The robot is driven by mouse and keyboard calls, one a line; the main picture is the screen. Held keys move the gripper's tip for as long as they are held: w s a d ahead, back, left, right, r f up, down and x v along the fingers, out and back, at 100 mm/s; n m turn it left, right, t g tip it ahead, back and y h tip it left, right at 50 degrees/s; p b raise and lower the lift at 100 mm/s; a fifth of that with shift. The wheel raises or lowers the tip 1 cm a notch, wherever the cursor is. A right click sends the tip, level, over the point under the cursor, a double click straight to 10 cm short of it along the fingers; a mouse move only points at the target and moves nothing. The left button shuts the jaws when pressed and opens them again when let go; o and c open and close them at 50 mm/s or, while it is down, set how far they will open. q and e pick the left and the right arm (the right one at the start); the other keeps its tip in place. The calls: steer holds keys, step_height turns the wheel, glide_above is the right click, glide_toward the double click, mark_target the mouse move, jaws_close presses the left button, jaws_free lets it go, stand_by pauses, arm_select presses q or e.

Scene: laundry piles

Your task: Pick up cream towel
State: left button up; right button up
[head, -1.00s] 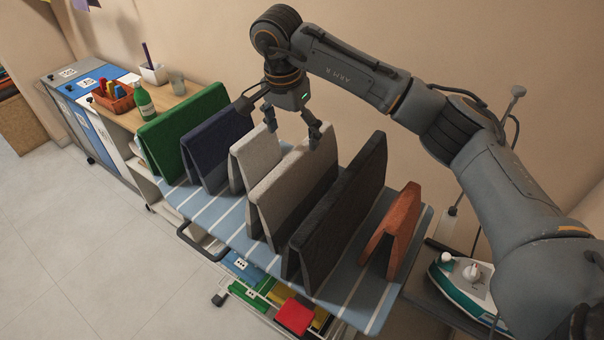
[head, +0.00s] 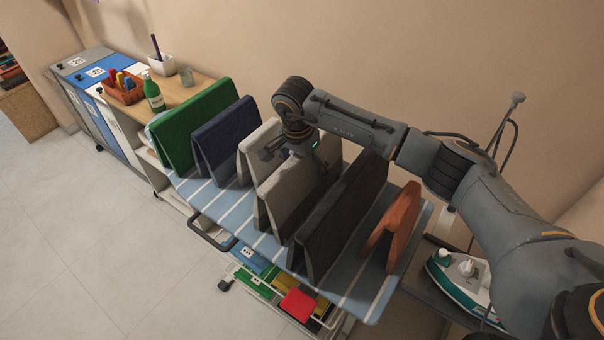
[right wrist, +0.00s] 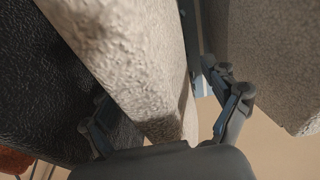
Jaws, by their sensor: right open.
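The cream towel (head: 286,184) stands folded like a tent on the blue striped board, mid-row. My right gripper (head: 297,156) is at its top edge, pointing down. In the right wrist view the cream towel (right wrist: 135,60) rises between the open fingers of the gripper (right wrist: 163,95). One finger is on the side of the black towel, the other on the side of a second pale towel. I cannot tell whether either finger touches the cream towel. The left gripper is not in view.
The black towel (head: 335,225) and pale grey towel (head: 248,158) stand close on either side. Navy (head: 226,138), green (head: 196,128) and orange (head: 392,222) towels share the board (head: 350,285). An iron (head: 460,275) sits at right; a green bottle (head: 154,97) stands behind left.

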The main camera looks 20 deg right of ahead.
steer(key=shift+r, duration=0.1)
steer(key=c, duration=1.6)
steer(key=shift+o, duration=0.2)
steer(key=shift+r, duration=0.1)
